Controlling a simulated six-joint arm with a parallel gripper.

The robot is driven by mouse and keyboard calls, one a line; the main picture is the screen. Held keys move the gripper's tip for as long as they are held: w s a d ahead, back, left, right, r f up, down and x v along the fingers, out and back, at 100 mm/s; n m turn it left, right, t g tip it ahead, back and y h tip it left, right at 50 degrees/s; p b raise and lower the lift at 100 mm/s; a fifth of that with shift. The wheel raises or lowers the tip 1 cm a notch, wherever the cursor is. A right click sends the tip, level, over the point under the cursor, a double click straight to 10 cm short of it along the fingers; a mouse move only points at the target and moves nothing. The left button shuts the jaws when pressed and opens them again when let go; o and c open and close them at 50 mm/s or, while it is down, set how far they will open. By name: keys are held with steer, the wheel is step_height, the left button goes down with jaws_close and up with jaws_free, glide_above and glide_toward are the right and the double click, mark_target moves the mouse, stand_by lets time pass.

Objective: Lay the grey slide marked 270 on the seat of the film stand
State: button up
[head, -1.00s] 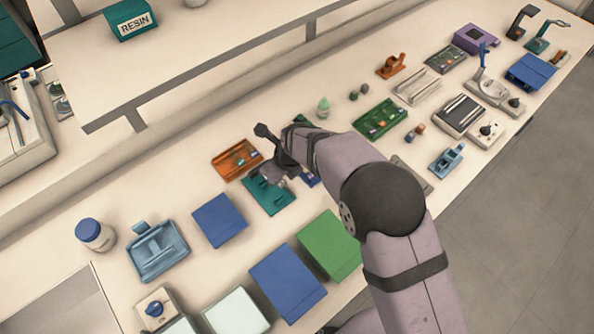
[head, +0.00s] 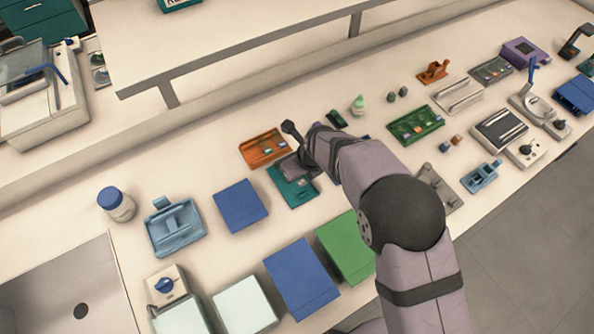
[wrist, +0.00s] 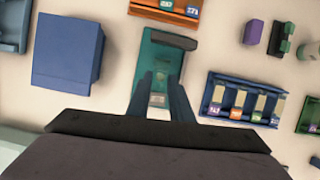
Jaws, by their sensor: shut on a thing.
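The teal stand (head: 284,183), which I take for the film stand, lies on the bench in the middle of the head view. It also shows in the wrist view (wrist: 173,41), beneath and ahead of my fingers. My gripper (wrist: 157,93) is shut on a small thin piece, which I take for the grey slide, over the near part of the stand. The piece is mostly hidden between the fingers and its mark cannot be read. I cannot tell whether it touches the stand. In the head view my gripper (head: 300,167) partly covers the stand.
An orange tray (head: 258,160) with marked slides lies just behind the stand. A blue tray (wrist: 213,82) with several coloured slides is to its right, mostly hidden in the head view. A blue box (head: 240,205) is to the left. Bare bench separates them.

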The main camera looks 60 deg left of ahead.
mark_target(302, 183)
step_height(302, 183, down, 2)
steer(key=shift+f+b, duration=0.25)
steer(key=shift+b, duration=0.6)
steer(key=shift+f, duration=0.7)
steer(key=shift+f, duration=0.25)
stand_by(1.2)
steer(key=o, duration=0.8)
steer(key=shift+c, duration=0.2)
steer(key=shift+r, duration=0.1)
steer(key=shift+b+v, duration=0.85)
steer(key=shift+v, duration=2.7)
